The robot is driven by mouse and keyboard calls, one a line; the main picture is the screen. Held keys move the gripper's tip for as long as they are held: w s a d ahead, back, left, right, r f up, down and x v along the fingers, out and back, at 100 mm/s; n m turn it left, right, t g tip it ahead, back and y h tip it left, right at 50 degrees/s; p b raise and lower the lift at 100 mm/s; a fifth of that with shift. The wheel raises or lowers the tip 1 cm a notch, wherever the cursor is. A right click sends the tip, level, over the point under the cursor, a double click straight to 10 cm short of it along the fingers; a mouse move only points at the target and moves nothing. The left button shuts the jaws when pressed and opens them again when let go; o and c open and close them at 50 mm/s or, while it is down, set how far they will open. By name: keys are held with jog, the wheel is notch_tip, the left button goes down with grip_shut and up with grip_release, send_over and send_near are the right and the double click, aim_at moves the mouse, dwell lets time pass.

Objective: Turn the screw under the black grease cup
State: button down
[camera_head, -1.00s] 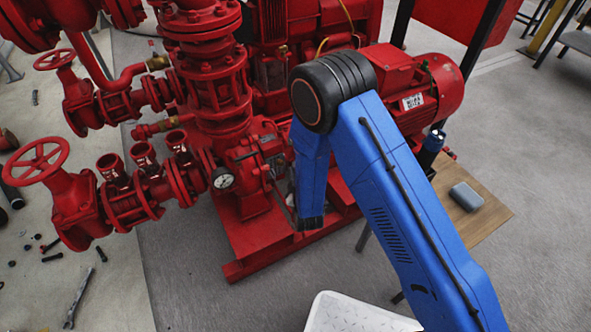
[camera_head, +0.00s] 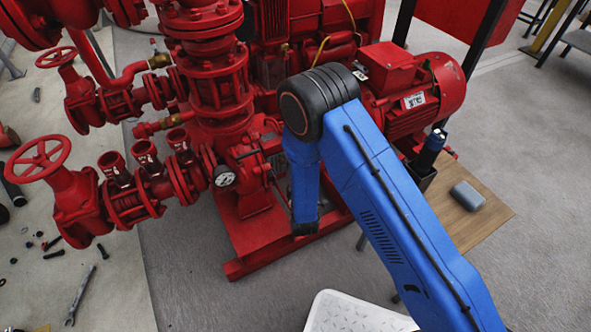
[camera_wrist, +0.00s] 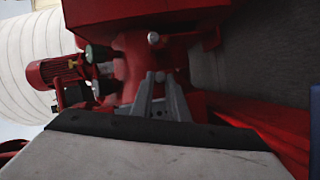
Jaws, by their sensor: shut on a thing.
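My gripper (camera_wrist: 160,78) shows in the wrist view, its two grey fingers converging on a small light-coloured piece, the screw (camera_wrist: 160,76), against the red pump casing (camera_wrist: 132,60). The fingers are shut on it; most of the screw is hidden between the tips. A dark rounded cap (camera_wrist: 98,53) is up and left of the fingertips; I cannot tell for sure whether it is the black grease cup. In the head view my blue arm hides the gripper and the screw beside the pump.
A red motor (camera_head: 415,95) is right of the pump. Red pipes with a handwheel valve (camera_head: 75,200) and a gauge (camera_head: 224,176) are left of it. A white tray (camera_head: 350,312) is at the front. Loose tools lie on the left floor.

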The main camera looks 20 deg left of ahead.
jog(key=shift+a, duration=0.1)
jog(key=c, duration=1.7)
grip_release()
jog(key=v, duration=1.7)
jog(key=shift+s, duration=0.2)
